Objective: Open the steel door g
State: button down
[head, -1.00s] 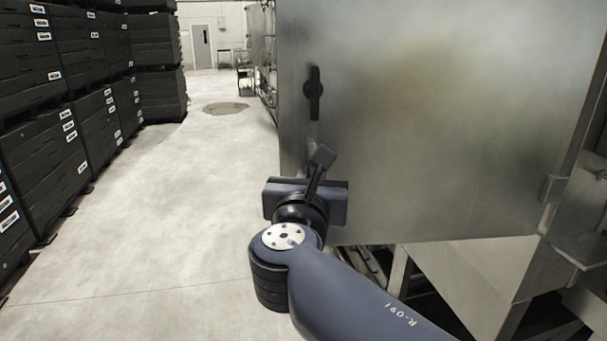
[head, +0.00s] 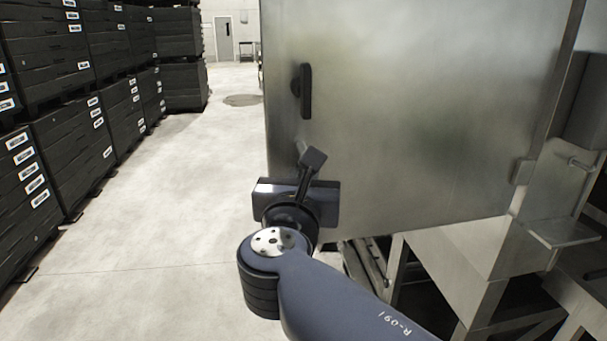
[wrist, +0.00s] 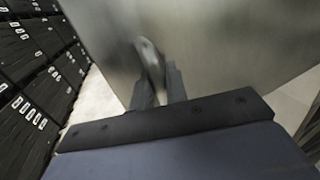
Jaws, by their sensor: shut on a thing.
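The steel door (head: 420,110) is a large brushed panel filling the upper right of the head view. It stands out from the machine frame at its right, swung at least partly open. A black handle (head: 305,91) sits near its left edge. In the wrist view the fingers (wrist: 158,82) reach to the door face and are shut on a blurred grey grip piece (wrist: 150,60) on the door.
Stacked black crates (head: 70,120) line the left side. The pale floor (head: 170,200) between crates and door is clear. A steel frame with a ledge (head: 560,232) stands right of the door. A grey door (head: 223,40) is in the far wall.

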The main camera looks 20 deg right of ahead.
jog(key=c, duration=1.5)
grip_release()
jog(key=shift+b+v, duration=0.65)
jog(key=shift+v, duration=4.75)
jog(key=shift+d, duration=0.1)
jog(key=shift+p+x, duration=0.5)
jog(key=shift+x, duration=3.25)
